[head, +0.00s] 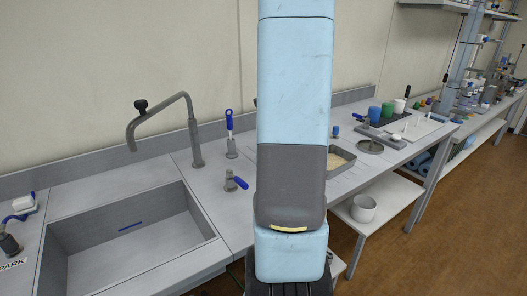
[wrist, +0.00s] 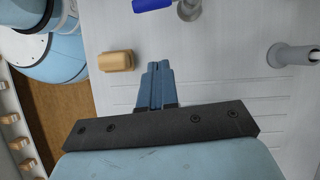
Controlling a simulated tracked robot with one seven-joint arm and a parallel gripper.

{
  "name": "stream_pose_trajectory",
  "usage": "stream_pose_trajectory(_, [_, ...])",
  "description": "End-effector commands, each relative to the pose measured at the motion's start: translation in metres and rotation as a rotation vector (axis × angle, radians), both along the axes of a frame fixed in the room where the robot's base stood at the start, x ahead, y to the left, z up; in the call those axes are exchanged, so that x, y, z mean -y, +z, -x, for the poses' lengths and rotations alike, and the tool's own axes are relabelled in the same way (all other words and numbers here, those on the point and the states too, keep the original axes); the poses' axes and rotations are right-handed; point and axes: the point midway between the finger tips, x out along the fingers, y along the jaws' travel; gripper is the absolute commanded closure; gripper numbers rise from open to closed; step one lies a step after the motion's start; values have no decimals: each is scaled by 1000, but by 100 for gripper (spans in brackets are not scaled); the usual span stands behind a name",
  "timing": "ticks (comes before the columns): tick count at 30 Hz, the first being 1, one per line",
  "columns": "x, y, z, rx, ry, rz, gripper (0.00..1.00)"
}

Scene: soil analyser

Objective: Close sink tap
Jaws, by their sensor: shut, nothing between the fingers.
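In the head view, a tall grey curved spout (head: 193,130) stands behind the sink basin (head: 130,232). A short grey tap body with a blue lever (head: 238,183) stands on the counter to the right of the basin; the lever points right. A blue lever (wrist: 150,4) with a grey body also shows at the top edge in the wrist view, partly cut off. My gripper (wrist: 157,67) is shut and empty in the wrist view, over the pale counter, apart from the lever. In the head view my arm hides the gripper.
A tan block (wrist: 117,61) lies left of my fingertips, and a grey round fitting (wrist: 290,55) stands at right. A taller blue-topped fixture (head: 230,130) stands behind the short tap. A tray (head: 340,160) and several cups are farther right on the counter.

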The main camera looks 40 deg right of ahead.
Motion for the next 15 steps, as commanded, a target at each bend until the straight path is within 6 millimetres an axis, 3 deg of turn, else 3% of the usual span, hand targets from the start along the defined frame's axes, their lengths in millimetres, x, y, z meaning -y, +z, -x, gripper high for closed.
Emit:
stream_pose_trajectory(12, [-33,-66,0,-3,0,-2,100])
stream_pose_trajectory(15, [-44,-72,-1,1,2,0,100])
